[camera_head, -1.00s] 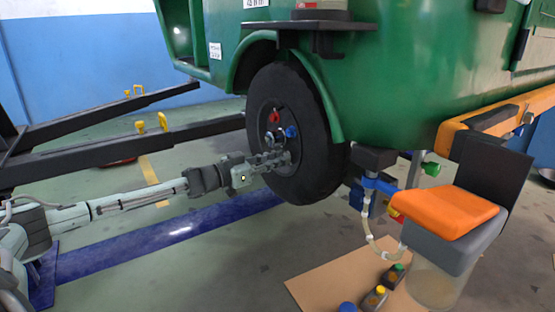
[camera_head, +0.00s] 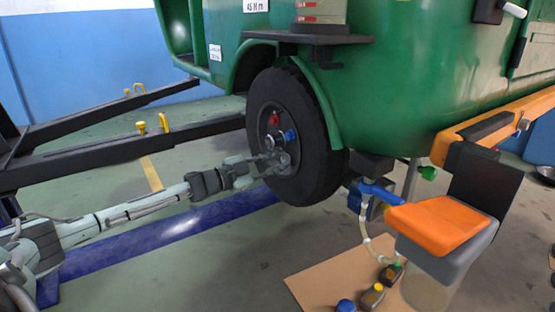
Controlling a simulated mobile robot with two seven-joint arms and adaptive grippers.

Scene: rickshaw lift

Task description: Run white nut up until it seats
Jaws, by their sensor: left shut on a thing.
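The black wheel (camera_head: 318,165) of the green rickshaw stands upright under its fender. A red nut (camera_head: 274,118) sits at the top of its hub, and a blue nut (camera_head: 290,135) sits to the right. My left gripper (camera_head: 277,162) reaches in from the left and is shut at the lower part of the hub. The white nut is hidden between its fingers, so its depth on the stud cannot be seen. My right gripper is not in view.
An orange-topped grey container (camera_head: 440,222) stands at the right. Small capped bottles (camera_head: 372,297) stand on a brown mat (camera_head: 325,275). A blue floor strip (camera_head: 165,238) runs below my arm.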

